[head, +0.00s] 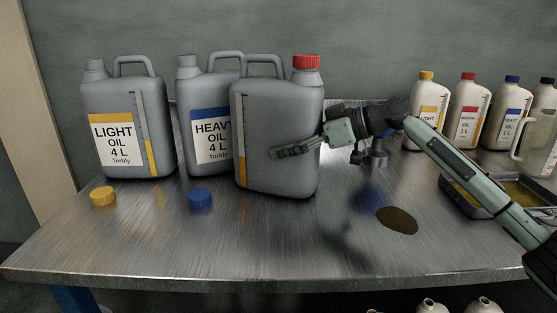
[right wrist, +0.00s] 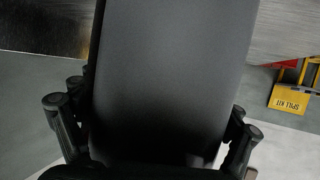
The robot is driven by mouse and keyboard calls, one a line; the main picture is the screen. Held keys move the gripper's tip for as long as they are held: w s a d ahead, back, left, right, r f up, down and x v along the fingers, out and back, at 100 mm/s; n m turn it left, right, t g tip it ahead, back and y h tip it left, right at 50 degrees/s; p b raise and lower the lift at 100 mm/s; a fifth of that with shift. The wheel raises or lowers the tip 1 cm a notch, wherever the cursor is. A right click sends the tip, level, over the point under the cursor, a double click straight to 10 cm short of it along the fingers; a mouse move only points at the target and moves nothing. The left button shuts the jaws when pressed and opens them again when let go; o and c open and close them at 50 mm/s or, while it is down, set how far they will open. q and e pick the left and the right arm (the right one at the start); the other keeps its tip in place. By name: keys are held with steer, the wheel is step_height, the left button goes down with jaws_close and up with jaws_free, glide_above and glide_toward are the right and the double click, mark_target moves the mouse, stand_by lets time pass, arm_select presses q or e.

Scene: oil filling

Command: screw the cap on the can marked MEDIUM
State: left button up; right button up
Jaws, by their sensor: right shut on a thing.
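A big grey can (head: 275,130) with a red cap (head: 306,62) on its neck stands upright at the middle of the table. No name shows on its visible side, only a level strip with orange at the bottom. I cannot tell how tight the cap is. My right gripper (head: 298,147) is shut on this can's body from the right, one finger across its front. In the right wrist view the can's dark wall (right wrist: 170,80) fills the space between the fingers (right wrist: 152,125). My left gripper is not in view.
The LIGHT can (head: 125,125) and HEAVY can (head: 208,130) stand uncapped at left, with a yellow cap (head: 103,196) and blue cap (head: 200,198) before them. A brown oil spot (head: 397,220) lies right. Small bottles (head: 467,108) and a tray (head: 465,200) are farther right.

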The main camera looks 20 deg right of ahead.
steer(key=shift+r, duration=0.4)
step_height(320, 180, up, 21)
steer(key=shift+r+p, duration=0.1)
steer(key=shift+p, duration=0.45)
arm_select(q)
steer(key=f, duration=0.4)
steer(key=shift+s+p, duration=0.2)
steer(key=shift+p, duration=0.1)
arm_select(e)
step_height(320, 180, up, 6)
steer(key=shift+r, duration=0.25)
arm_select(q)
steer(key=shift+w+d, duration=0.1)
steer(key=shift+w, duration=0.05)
